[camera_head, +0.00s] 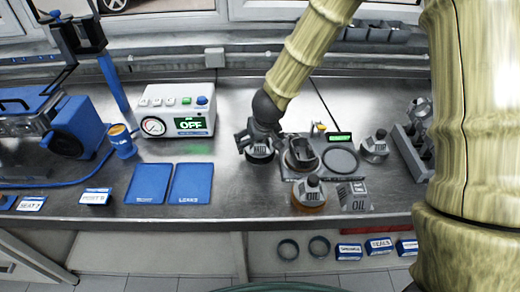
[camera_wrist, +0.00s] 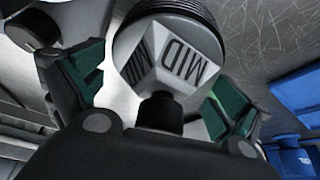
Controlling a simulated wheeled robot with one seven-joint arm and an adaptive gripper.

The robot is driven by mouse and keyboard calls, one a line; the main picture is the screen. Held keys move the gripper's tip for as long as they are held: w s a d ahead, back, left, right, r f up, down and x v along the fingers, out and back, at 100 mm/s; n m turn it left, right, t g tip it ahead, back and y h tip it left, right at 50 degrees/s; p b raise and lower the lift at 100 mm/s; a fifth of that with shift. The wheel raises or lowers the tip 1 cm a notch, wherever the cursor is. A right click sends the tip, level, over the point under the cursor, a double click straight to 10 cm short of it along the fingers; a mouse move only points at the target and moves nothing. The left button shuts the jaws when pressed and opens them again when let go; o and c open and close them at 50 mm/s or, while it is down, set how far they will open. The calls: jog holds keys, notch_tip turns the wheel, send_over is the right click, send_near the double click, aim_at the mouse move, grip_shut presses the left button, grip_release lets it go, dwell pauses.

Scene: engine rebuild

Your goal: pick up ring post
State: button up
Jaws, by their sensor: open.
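My gripper (camera_head: 262,136) is open, low over the bench at the left of the grey tray. A ring post (camera_head: 260,154) with a dark round base stands right under it. In the wrist view, the ring post (camera_wrist: 170,62) shows a pale faceted block marked MID and a ribbed dark ring. My gripper (camera_wrist: 158,95) has a green-padded finger on each side of the block. A gap shows beside the right finger; contact at the left one is unclear. Similar posts stand nearby: an OIL one (camera_head: 310,192) in front of the tray and another (camera_head: 375,147) to its right.
The grey tray (camera_head: 341,176) with a green display holds a dark round part (camera_head: 301,155) close to my gripper. Two blue mats (camera_head: 149,184) and a white OFF control box (camera_head: 177,110) lie left. A grey rack (camera_head: 410,153) stands right. The bench between box and gripper is clear.

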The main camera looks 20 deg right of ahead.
jog(key=shift+f, duration=0.1)
jog(key=c, duration=1.1)
jog(key=shift+r+p, duration=0.45)
jog(key=shift+r, duration=1.25)
jog(key=s+b, duration=0.1)
jog(key=s, duration=0.3)
jog(key=s+a+b, duration=0.1)
jog(key=s, duration=0.4)
jog(key=s+a+r+b, duration=0.1)
jog(key=s+b, duration=0.1)
jog(key=s, duration=0.2)
jog(key=shift+s+r, duration=0.1)
jog(key=shift+s, duration=0.2)
jog(key=shift+b, duration=0.85)
jog(key=shift+s+a+b, duration=0.1)
jog(key=shift+b, duration=0.25)
